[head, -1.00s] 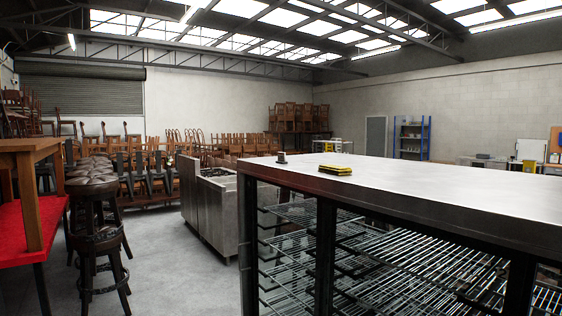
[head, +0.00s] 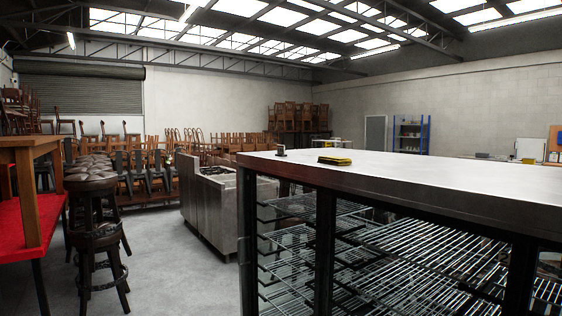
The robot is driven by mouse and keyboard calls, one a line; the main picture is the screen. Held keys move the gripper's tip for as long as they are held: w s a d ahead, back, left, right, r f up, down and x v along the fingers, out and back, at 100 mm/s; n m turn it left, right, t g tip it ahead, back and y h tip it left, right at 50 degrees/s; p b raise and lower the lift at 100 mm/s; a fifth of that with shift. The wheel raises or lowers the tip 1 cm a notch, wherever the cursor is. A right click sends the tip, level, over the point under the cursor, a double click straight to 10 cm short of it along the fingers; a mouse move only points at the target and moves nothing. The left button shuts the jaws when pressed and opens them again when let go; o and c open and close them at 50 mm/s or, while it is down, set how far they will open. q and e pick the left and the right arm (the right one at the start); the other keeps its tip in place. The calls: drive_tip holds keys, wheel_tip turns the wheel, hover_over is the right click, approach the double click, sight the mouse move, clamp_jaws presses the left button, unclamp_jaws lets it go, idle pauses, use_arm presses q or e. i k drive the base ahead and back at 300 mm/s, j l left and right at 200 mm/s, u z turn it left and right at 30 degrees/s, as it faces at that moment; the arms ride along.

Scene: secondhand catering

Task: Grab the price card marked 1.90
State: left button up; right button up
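No price card marked 1.90 can be made out in the head view. Neither of my grippers is in view. A steel-topped counter (head: 420,178) with wire shelves below stands close on the right. On its top, near the far left corner, lie a small yellow and black item (head: 335,160) and a small dark item (head: 281,152). Both are too small to identify or to read any marking.
A steel cooking unit (head: 210,205) stands behind the counter. Dark bar stools (head: 95,235) and a wooden table (head: 30,170) on a red surface (head: 12,225) are at the left. Stacked chairs fill the back. Grey floor (head: 170,270) between stools and counter is clear.

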sight(280, 149)
drive_tip(key=i+j+z, duration=0.15)
drive_tip(key=z, duration=0.65)
drive_tip(key=i+j+z, duration=0.15)
drive_tip(key=j+z, duration=0.25)
drive_tip(key=j, duration=0.5)
drive_tip(key=j+z, duration=0.45)
drive_tip(key=j, duration=0.5)
